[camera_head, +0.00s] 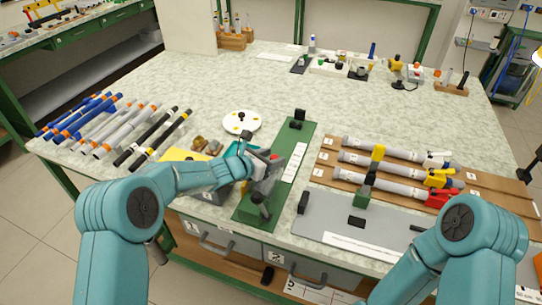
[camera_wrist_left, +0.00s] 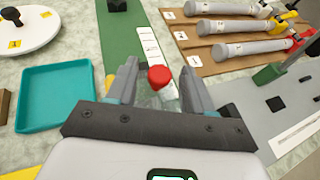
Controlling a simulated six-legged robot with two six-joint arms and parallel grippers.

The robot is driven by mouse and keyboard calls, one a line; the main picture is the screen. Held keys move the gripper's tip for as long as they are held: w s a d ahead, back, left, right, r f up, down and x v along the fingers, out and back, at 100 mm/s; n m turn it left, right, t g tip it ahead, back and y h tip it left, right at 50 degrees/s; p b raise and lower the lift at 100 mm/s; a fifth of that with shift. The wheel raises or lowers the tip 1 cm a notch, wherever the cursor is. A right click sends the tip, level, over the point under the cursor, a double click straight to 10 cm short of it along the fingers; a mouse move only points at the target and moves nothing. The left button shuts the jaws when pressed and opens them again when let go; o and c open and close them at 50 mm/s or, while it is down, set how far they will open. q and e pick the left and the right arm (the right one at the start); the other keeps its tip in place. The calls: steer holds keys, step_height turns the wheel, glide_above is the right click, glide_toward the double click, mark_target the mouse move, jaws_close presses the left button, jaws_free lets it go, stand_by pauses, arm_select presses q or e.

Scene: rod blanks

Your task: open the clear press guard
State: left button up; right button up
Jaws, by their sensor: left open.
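A green base plate (camera_head: 297,138) runs back from the front edge of the table, with a white label strip on it. My left gripper (camera_head: 268,160) is open above this plate. In the left wrist view, a red knob (camera_wrist_left: 160,77) on a pale, see-through piece (camera_wrist_left: 169,97) shows between the spread fingers of my left gripper (camera_wrist_left: 160,80). The fingers stand apart on either side; I cannot tell whether either touches it. The outline of the clear guard is too faint to make out, so its angle is unclear. My right gripper is not in view.
A teal tray (camera_wrist_left: 60,98) and a white round plate (camera_head: 241,121) lie left of the green plate. Several grey rods (camera_head: 385,155) rest on a brown rack at right, behind a grey plate (camera_head: 330,222). More rods lie at left.

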arm_select(q)
steer(key=shift+w+d, duration=0.1)
steer(key=shift+d, duration=0.05)
jaws_close()
steer(key=shift+w+a+r+n+p, duration=0.1)
steer(key=shift+a+r+n+p, duration=0.15)
steer(key=shift+n+p, duration=0.15)
steer(key=shift+w+a+r+n+h, duration=0.1)
steer(key=shift+a+r+n+h, duration=0.2)
steer(key=shift+h, duration=0.4)
steer(key=shift+w+a+n+h, duration=0.1)
steer(key=shift+a+n+h, duration=0.25)
steer(key=shift+n, duration=0.25)
steer(key=shift+w+a+r+n+t+h+b, duration=0.1)
steer(key=shift+a+r+n+t+h+b, duration=0.1)
steer(key=shift+a+r+n+h+b, duration=0.3)
steer(key=shift+w+a+f+n+t+h+b, duration=0.1)
steer(key=shift+a+n+t+h, duration=0.15)
steer(key=shift+n, duration=0.45)
steer(key=shift+r, duration=0.1)
